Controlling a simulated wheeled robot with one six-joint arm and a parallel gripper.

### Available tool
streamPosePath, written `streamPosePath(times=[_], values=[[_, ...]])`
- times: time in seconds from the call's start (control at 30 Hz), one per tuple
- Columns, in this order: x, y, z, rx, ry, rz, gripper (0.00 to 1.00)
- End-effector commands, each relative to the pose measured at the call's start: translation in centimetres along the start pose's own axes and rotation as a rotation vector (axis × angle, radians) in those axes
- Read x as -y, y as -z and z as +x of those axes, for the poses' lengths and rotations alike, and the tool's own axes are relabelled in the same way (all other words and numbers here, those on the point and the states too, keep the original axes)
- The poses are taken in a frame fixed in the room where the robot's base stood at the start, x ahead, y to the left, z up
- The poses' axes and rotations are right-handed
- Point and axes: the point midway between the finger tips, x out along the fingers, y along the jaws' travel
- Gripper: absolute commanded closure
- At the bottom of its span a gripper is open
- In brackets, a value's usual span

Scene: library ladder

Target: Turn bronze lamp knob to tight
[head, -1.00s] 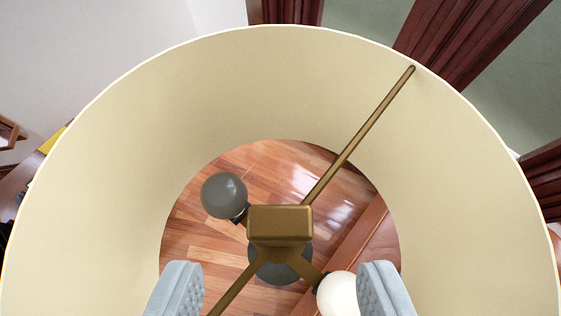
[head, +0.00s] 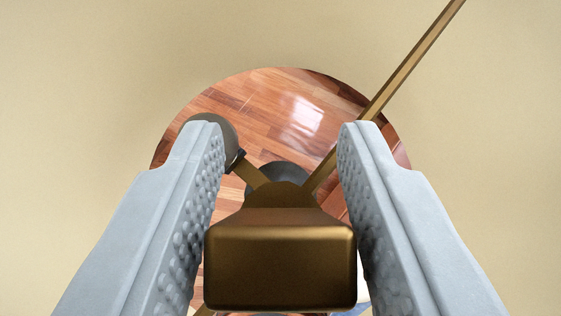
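The bronze lamp knob (head: 280,262) is a rounded rectangular block, low in the middle of the view, at the hub of the lamp's bronze frame. My gripper (head: 281,126) reaches down inside the cream lampshade (head: 80,110). Its two pale grey, bumpy fingers stand to the left and right of the knob. The fingers are apart, with the knob between them and only narrow gaps at its sides. Whether either finger touches it is hard to see. The knob hides most of the lamp stem below it.
A bronze spoke (head: 415,60) runs from the hub up to the right. A dark grey bulb (head: 210,128) sits behind the left finger. The shade wall surrounds the gripper. The wooden floor (head: 290,105) shows through the opening below.

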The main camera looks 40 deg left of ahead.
Motion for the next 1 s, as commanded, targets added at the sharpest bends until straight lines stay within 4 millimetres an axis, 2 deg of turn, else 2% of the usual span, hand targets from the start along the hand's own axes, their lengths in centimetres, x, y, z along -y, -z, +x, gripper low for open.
streamPosePath(times=[0.03, 0.13, 0.53, 1.0], values=[[0.0, 0.0, -0.01, 0.0, 0.0, 0.0, 0.75], [0.0, 0.0, -0.01, 0.0, 0.0, 0.0, 0.94], [-0.01, 0.0, -0.02, 0.0, -0.052, 0.051, 0.94], [-0.41, -0.05, -0.07, 0.0, -0.304, 0.302, 0.94]])
